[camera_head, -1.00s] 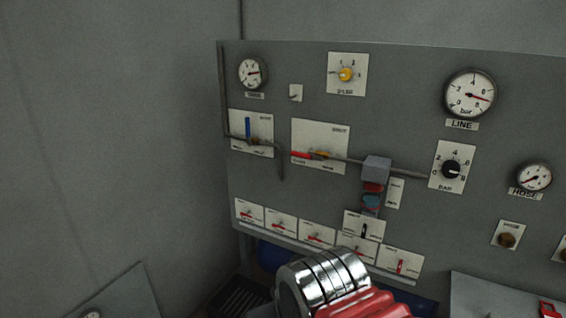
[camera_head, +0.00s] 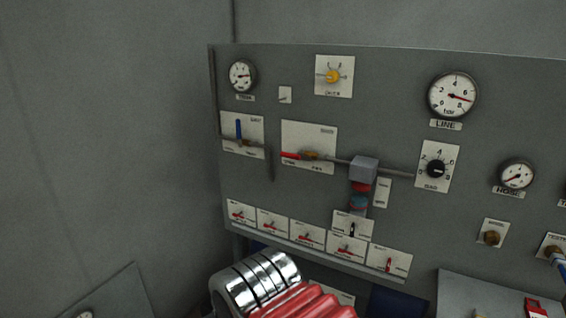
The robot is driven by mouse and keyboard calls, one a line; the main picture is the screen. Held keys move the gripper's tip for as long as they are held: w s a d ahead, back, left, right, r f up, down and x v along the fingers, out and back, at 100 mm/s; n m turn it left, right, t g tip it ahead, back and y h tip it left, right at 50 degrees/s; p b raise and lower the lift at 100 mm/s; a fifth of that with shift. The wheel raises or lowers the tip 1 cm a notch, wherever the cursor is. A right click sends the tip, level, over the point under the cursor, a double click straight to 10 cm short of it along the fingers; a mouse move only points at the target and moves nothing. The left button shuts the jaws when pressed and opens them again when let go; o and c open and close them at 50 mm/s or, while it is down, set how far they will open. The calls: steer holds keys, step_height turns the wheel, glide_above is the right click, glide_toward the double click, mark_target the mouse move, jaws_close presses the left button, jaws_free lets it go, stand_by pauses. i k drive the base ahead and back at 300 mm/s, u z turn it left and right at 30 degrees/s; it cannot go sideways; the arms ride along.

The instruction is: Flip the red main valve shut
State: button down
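A valve with a red lever (camera_head: 290,156) and a brass body (camera_head: 310,155) sits on a white plate (camera_head: 321,134) left of the middle of the grey panel. The red lever lies about level, pointing left, roughly in line with the pipe. The plate's lettering is too small to read. Other red levers show in the lower row, so I take this larger one as the main valve. A chrome-ringed, red-ribbed part of my arm shows at the bottom, below the panel. My gripper's fingers are not in view.
A blue lever (camera_head: 239,130) stands upright left of the red one. A grey block (camera_head: 364,169) on the pipe sticks out to its right. A row of small red-lever plates (camera_head: 308,235) runs below. A yellow knob (camera_head: 333,76) and the LINE gauge (camera_head: 452,95) sit above.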

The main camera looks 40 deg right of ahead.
mark_target(288, 154)
steer(key=u, duration=0.05)
steer(key=i, duration=1)
steer(key=z, duration=0.05)
